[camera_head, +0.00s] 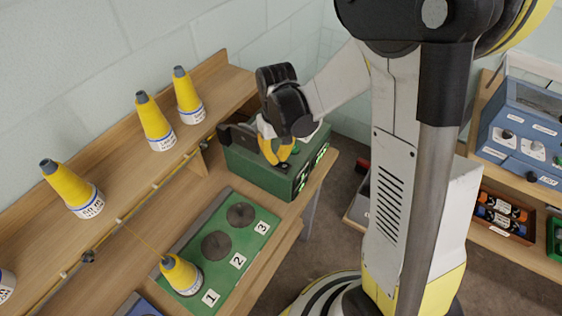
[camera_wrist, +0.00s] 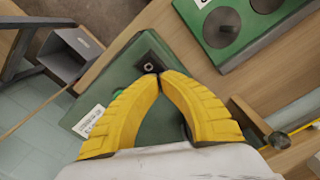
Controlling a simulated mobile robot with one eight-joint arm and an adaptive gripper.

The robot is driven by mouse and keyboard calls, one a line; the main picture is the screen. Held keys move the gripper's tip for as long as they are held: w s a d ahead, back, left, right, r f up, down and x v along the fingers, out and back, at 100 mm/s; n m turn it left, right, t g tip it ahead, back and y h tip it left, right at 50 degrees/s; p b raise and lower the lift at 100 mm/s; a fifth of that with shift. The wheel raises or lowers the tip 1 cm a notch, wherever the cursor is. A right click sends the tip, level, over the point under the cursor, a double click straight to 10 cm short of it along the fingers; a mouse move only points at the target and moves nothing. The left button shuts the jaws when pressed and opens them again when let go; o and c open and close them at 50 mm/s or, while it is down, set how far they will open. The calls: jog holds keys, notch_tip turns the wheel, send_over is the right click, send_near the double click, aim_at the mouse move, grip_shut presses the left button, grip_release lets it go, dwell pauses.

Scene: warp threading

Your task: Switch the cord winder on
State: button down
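The cord winder appears to be the dark green box (camera_head: 262,178) at the back end of the bench. A small dark switch plate (camera_wrist: 149,56) with a short stub is on its top, in the wrist view. My gripper (camera_head: 279,162) is over the box top, pointing down. In the wrist view its yellow fingertips (camera_wrist: 160,75) come together at the near edge of the switch plate, with nothing visible between them. The tips partly cover the plate, so I cannot tell whether they touch the stub or which way it is set. Green-lit marks show on the box's front face.
A green board (camera_head: 222,238) with numbered spots lies nearer on the bench; a yellow cone (camera_head: 181,274) stands at spot 1. More yellow cones (camera_head: 155,125) stand on the shelf along the wall. A blue device (camera_head: 520,125) is on the right bench.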

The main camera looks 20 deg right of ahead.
jog(key=shift+r+p, duration=1.75)
jog(key=shift+r, duration=1.05)
jog(key=shift+s+r, duration=0.15)
jog(key=shift+r, duration=0.15)
jog(key=s+r+m+t+b, duration=0.1)
jog(key=s+r+t+b, duration=0.6)
jog(key=s, duration=0.5)
jog(key=shift+s+b, duration=0.2)
jog(key=shift+b, duration=0.1)
